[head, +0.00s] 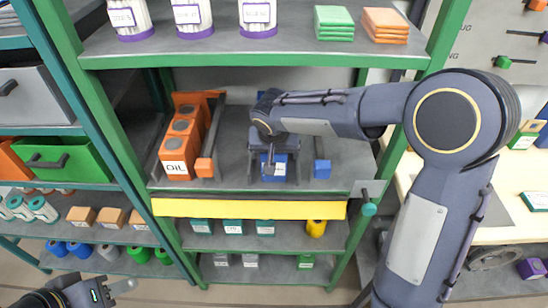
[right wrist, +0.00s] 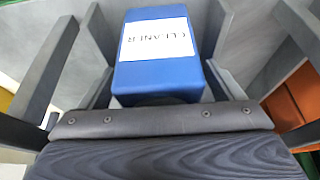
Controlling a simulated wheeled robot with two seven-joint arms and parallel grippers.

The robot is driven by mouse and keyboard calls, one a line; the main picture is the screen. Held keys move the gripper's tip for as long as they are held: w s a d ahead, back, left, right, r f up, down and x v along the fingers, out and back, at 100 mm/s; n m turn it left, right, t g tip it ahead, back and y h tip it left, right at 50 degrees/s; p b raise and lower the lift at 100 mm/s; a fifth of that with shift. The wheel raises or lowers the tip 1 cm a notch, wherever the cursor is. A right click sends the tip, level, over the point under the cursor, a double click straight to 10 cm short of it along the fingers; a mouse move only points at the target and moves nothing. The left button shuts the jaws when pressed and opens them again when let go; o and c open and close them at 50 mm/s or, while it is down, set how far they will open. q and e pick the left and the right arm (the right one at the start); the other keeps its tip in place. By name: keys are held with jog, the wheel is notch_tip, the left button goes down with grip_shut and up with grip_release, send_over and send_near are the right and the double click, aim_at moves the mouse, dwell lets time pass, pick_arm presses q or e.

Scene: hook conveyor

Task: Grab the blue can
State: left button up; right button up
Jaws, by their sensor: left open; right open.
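The blue can (head: 280,176), boxy with a white label, stands on the middle shelf, partly hidden by my right gripper and arm in the head view. In the right wrist view the blue can (right wrist: 156,82) shows large at the top centre, its label reading CLEANER. My right gripper (head: 270,168) is open right at the can, with grey parts on both sides of it in the wrist view. I cannot tell whether they touch it. My left gripper (head: 118,288) is open and empty at the bottom left, low and far from the can.
An orange rack (head: 208,120) with dark-topped orange OIL cans (head: 176,170) stands left of the blue can. A small blue block (head: 322,169) is to its right. A yellow bar (head: 250,208) runs along the shelf front; green posts (head: 395,150) flank the shelf.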

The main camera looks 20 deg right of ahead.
jog(key=c, duration=1.3)
jog(key=shift+c, duration=0.3)
jog(key=shift+r, duration=0.1)
